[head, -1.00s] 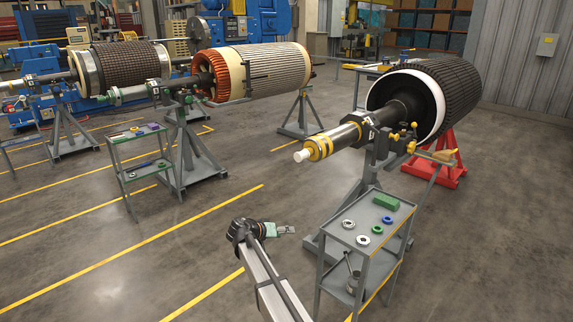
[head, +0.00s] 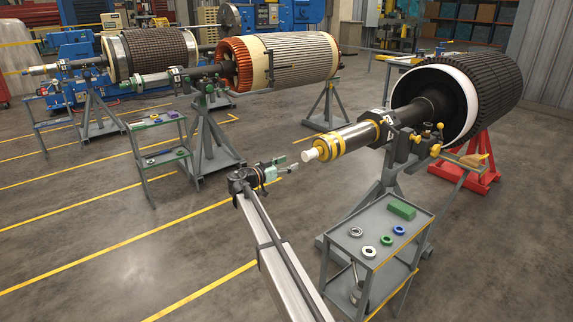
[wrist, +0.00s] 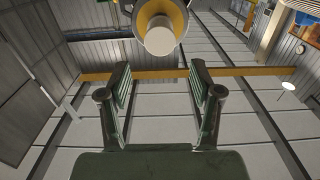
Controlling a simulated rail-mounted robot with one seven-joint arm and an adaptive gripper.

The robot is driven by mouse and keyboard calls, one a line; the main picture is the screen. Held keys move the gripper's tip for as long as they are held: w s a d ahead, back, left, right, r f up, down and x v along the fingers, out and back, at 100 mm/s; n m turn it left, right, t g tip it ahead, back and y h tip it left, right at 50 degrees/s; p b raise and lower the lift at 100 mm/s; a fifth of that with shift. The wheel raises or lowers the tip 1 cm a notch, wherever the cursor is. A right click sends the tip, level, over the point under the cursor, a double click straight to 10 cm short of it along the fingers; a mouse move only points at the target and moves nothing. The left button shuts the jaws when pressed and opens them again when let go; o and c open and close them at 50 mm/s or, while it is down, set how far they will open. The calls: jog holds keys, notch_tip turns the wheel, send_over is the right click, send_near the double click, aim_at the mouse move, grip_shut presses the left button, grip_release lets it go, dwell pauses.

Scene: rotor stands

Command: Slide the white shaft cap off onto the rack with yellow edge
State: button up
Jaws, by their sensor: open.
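The white shaft cap (head: 310,154) sits on the end of the horizontal shaft (head: 345,140), next to a yellow-banded section. My gripper (head: 288,165) is just left of the cap in the head view, its fingers pointing toward the shaft end. In the wrist view my gripper (wrist: 160,82) is open, with nothing between its fingers. There the round end of the cap (wrist: 160,40) shows above the gap between the fingertips, apart from them. The grey rack with yellow edge (head: 347,252) stands below and right of the shaft end.
The rack top carries a green block (head: 402,210) and several rings, including a green ring (head: 386,240) and a blue ring (head: 399,230). A grey stand (head: 385,180) supports the shaft behind it. Open floor (head: 200,250) lies to the left.

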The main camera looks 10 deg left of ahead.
aim_at(305, 157)
jog(key=x, duration=0.8)
jog(key=shift+f, duration=0.25)
jog(key=shift+w+d+r+b, duration=0.2)
jog(key=shift+w+d+b, duration=0.2)
jog(key=shift+w+d, duration=0.2)
jog(key=shift+c, duration=0.3)
jog(key=c, duration=0.9)
jog(key=shift+o, duration=0.2)
jog(key=shift+r+b, duration=0.1)
jog(key=shift+b, duration=0.7)
jog(key=shift+s+a, duration=0.1)
